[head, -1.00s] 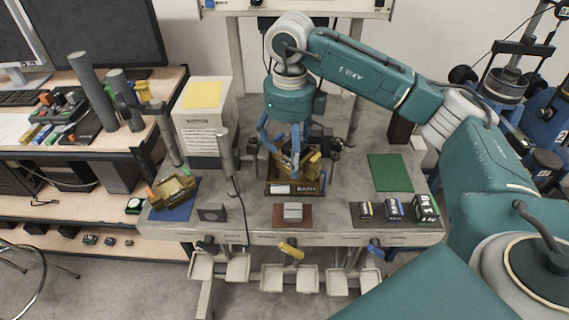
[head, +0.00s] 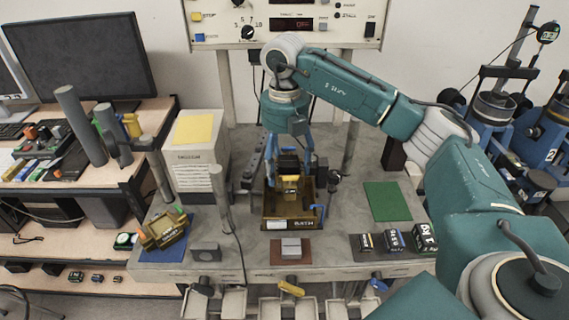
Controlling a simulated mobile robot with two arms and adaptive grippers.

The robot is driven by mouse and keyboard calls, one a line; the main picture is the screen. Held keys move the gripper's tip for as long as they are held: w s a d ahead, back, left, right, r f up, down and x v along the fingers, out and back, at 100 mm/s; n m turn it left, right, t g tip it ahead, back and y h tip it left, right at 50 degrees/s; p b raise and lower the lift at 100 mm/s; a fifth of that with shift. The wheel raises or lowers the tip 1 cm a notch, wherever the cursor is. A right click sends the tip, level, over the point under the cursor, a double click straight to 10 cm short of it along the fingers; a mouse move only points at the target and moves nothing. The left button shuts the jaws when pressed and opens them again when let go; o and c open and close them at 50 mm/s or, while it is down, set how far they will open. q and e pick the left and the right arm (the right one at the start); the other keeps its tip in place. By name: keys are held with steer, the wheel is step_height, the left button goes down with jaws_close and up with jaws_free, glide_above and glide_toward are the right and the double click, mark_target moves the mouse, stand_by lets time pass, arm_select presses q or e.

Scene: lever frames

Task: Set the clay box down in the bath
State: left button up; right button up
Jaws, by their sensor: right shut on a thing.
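My right gripper (head: 289,183) points straight down over the bath, its blue fingers shut on a small brass and dark box (head: 289,167), which I take to be the clay box. The fingers partly hide it. The bath (head: 292,226) is an open brown tray labelled BATH in the middle of the bench. The held box is over or inside the bath's opening; I cannot tell whether it touches the floor of the bath. My left gripper is not in view.
A similar brass box (head: 163,231) sits on a blue mat (head: 172,250) at the left. A grey block (head: 291,246) lies before the bath. Labelled weights (head: 394,240) stand at the right front. A green mat (head: 387,201) is bare. A post (head: 219,200) rises left of the bath.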

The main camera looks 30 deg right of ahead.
steer(key=shift+f+b, duration=2.35)
steer(key=shift+f, duration=1.2)
steer(key=shift+s+a+f+b, duration=0.1)
steer(key=shift+s+f+b, duration=0.15)
steer(key=shift+f, duration=0.15)
steer(key=shift+s+f+b, duration=0.1)
steer(key=shift+f+b, duration=0.1)
steer(key=shift+f, duration=0.2)
steer(key=shift+w+f, duration=0.25)
steer(key=shift+r, duration=0.1)
steer(key=o, duration=2.2)
step_height(320, 180, up, 8)
steer(key=shift+r, duration=0.1)
